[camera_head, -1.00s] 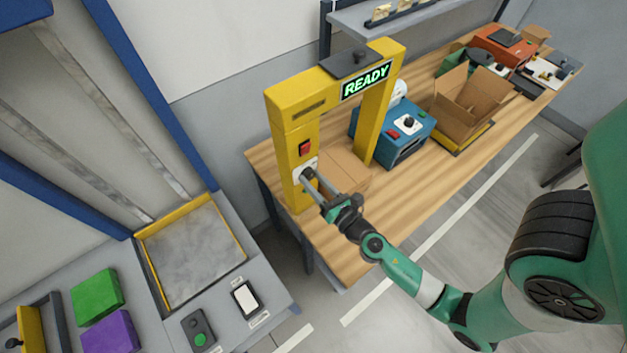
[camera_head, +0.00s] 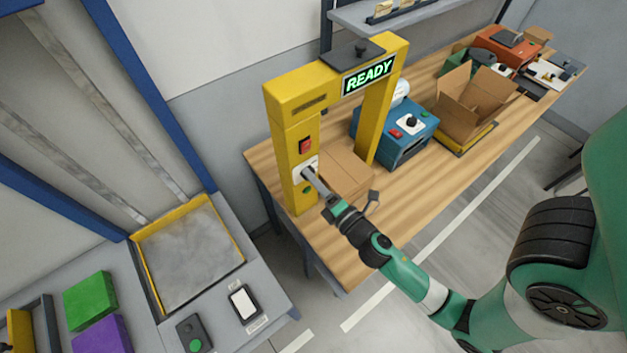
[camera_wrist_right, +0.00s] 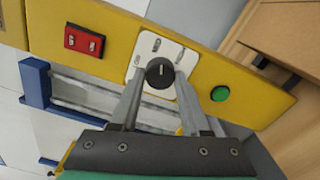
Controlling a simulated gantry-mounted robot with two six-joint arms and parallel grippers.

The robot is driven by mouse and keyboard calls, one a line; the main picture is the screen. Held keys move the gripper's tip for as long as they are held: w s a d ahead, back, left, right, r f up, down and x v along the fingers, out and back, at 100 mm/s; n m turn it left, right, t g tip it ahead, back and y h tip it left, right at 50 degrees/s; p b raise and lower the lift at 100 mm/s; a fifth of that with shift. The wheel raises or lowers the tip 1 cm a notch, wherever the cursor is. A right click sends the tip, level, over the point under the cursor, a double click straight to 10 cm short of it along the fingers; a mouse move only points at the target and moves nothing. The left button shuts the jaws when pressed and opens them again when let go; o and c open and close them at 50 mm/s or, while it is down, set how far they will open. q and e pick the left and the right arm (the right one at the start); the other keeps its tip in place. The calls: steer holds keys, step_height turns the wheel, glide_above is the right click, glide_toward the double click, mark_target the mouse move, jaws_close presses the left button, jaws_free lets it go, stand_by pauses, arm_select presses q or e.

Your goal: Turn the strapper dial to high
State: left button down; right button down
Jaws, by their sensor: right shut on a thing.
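The strapper (camera_head: 292,120) is a yellow arch on the wooden bench, with a lit READY sign (camera_head: 369,76). Its dial (camera_wrist_right: 160,68) is a round black knob with a pale pointer line on a white plate (camera_wrist_right: 152,44), in the right wrist view. The pointer line runs roughly up the picture, toward the dark marks along the plate's upper edge; I cannot read a setting name. My right gripper (camera_wrist_right: 160,82) is shut on the dial, one finger on each side. In the head view the right gripper (camera_head: 306,173) largely hides the dial. My left gripper is not in view.
On the same post are a red switch (camera_wrist_right: 84,41) and a green button (camera_wrist_right: 220,94), close to the dial. A cardboard box (camera_head: 345,177) sits within the arch. A blue machine (camera_head: 410,135) and an open carton (camera_head: 470,100) stand further along the bench.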

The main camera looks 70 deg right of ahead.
steer(key=shift+r+m+b, duration=0.1)
steer(key=shift+m+b, duration=1.3)
steer(key=shift+m, duration=3.3)
steer(key=shift+c, duration=2)
jaws_free()
